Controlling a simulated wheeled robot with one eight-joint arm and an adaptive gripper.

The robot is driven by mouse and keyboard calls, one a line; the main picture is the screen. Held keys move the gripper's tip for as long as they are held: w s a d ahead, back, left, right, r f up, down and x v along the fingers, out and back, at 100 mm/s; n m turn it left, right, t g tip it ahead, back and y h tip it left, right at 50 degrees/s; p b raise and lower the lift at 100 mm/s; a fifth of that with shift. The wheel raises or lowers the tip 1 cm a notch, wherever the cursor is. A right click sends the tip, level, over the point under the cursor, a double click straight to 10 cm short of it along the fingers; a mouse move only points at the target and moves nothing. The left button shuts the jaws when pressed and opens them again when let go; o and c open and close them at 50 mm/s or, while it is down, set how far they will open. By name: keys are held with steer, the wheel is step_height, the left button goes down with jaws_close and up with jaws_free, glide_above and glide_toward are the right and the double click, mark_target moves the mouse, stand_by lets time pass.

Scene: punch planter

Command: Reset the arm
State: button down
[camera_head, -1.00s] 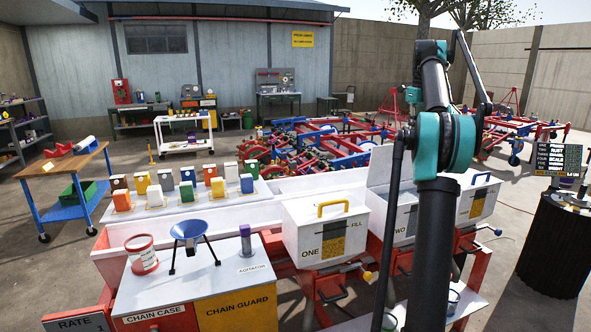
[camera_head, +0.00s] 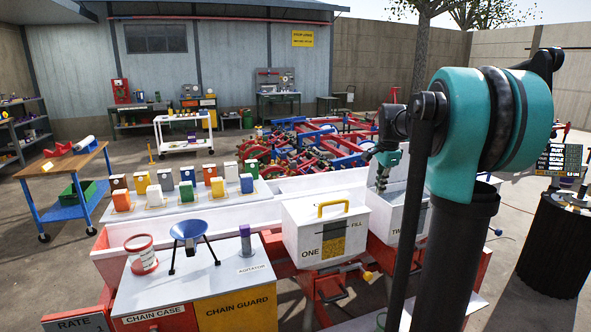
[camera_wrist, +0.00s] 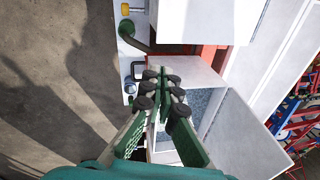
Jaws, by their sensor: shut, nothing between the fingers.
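My gripper (camera_head: 382,184) is in the middle right of the head view, pointing down at the open white hopper marked TWO (camera_head: 408,214). In the wrist view my gripper (camera_wrist: 162,80) has its green fingers and dark pads together with nothing held. Below it the same open hopper (camera_wrist: 198,68) shows grey grainy material inside, and its lid (camera_wrist: 252,130) stands open. My arm's teal elbow and dark links cover much of the right of the head view.
The closed hopper ONE (camera_head: 322,232) with a yellow handle stands to the left. A blue funnel (camera_head: 189,231), a red-and-white can (camera_head: 141,254) and a purple-topped agitator (camera_head: 245,240) stand on the front bench. A black drum (camera_head: 550,245) is at the right.

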steer(key=s+a+f+n, duration=0.3)
steer(key=s+f+n, duration=0.2)
steer(key=s+f, duration=0.3)
steer(key=s+a+f+n+t, duration=0.1)
steer(key=s+a+f+n, duration=0.2)
steer(key=s, duration=0.8)
steer(key=s+a+f+n, duration=0.3)
steer(key=s+f+n, duration=0.4)
steer(key=s+f, duration=0.3)
step_height(320, 180, down, 3)
steer(key=shift+s+r+n+t, duration=0.2)
steer(key=shift+s+n+t, duration=0.1)
steer(key=shift+n+t, duration=0.1)
steer(key=shift+a, duration=0.1)
